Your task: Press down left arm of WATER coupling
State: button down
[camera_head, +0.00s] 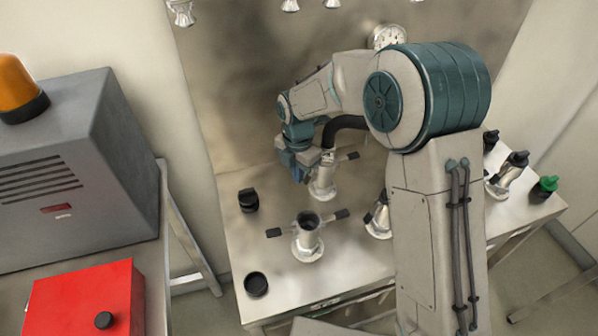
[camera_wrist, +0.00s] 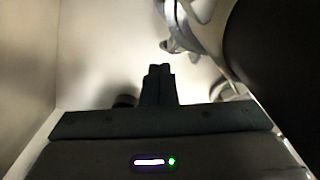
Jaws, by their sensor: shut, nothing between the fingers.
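My gripper (camera_head: 299,176) is shut and empty, pointing down over the back left of the steel bench. Its closed fingers (camera_wrist: 159,84) show in the middle of the wrist view. Just right of it stands a metal coupling (camera_head: 323,183) with a thick black hose (camera_head: 345,123) on it. Its right arm (camera_head: 348,156) sticks out with a black grip; its left arm is hidden behind my gripper. In the wrist view a metal part of a coupling (camera_wrist: 178,44) lies to the upper right, beside the dark hose (camera_wrist: 285,50). No WATER label is readable.
An open coupling (camera_head: 309,240) with two spread arms stands in front. Black caps (camera_head: 249,200) (camera_head: 257,284) sit at the left of the bench. Tilted fittings (camera_head: 378,216) (camera_head: 506,175) stand at right. A gauge (camera_head: 388,37) is at the back wall. A red box (camera_head: 85,300) stands left.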

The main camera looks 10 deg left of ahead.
notch_tip(320, 180, up, 6)
jog(key=p, duration=0.4)
jog(key=shift+a+r, duration=0.25)
